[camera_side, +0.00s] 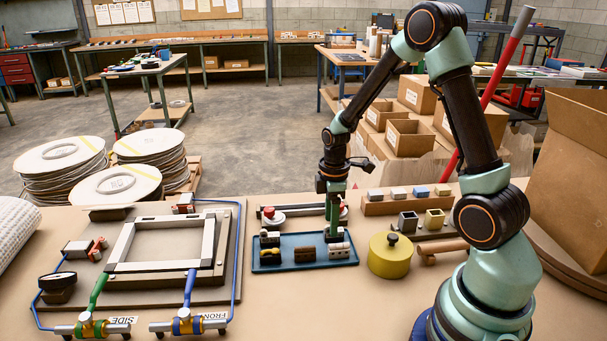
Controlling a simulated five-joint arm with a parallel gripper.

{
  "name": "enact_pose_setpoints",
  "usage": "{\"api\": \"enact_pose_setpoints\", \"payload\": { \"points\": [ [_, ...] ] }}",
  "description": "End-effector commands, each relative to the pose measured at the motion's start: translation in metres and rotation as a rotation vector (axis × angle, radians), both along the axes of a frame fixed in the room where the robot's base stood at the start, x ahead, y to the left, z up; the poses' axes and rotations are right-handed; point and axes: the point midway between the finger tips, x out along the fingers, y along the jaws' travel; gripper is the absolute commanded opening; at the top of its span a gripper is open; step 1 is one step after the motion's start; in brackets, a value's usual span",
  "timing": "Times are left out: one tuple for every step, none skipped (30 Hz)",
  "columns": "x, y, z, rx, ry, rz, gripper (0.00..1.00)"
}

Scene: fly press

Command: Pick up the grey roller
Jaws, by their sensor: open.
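A blue tray (287,266) lies on the table and holds several small pieces with dark parts. A pale grey-white piece (270,237) sits at its back left, a brown one (305,254) in the middle and a cream one (339,250) at the front right. Which of them is the grey roller is too small to tell. My gripper (334,232) points down with green fingers over the tray's back right. It is open, and its tips are close to a pale piece there, partly hidden by the fingers. Contact cannot be made out.
A yellow round container (390,258) stands just right of the tray. A wooden block with small coloured pieces (405,203) and two small open boxes (408,222) are behind it. A frame fixture (125,268) with blue tubing fills the left. Bare table lies in front of the tray.

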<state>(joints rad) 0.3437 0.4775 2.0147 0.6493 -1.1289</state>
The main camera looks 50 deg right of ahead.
Motion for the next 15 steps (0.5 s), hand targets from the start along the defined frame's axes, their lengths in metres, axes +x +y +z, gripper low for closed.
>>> {"api": "enact_pose_setpoints", "payload": {
  "points": [
    [-0.002, -0.001, -0.009, 0.002, 0.005, -0.001, 0.62],
    [-0.002, -0.001, -0.013, 0.001, 0.004, 0.0, 0.62],
    [-0.001, -0.001, -0.017, 0.001, 0.004, 0.0, 0.62],
    [-0.001, -0.001, -0.021, 0.001, 0.004, 0.0, 0.62],
    [-0.001, -0.001, -0.023, 0.001, 0.003, 0.0, 0.62],
    [-0.001, -0.001, -0.026, 0.001, 0.002, 0.0, 0.62],
    [-0.001, -0.001, -0.027, 0.001, 0.002, 0.0, 0.62],
    [-0.001, -0.001, -0.028, 0.001, 0.002, 0.0, 0.62],
    [-0.001, -0.001, -0.029, 0.001, 0.001, 0.0, 0.62],
    [-0.001, -0.001, -0.029, 0.0, 0.0, 0.0, 0.62],
    [0.0, -0.001, -0.029, 0.0, 0.0, 0.0, 0.62],
    [0.0, -0.001, -0.029, 0.0, 0.0, 0.0, 0.62],
    [0.0, -0.001, -0.029, 0.0, 0.0, 0.0, 0.62],
    [0.0, -0.001, -0.029, 0.0, 0.0, 0.0, 0.62],
    [0.0, -0.001, -0.029, 0.0, 0.0, 0.0, 0.59]
  ]
}}
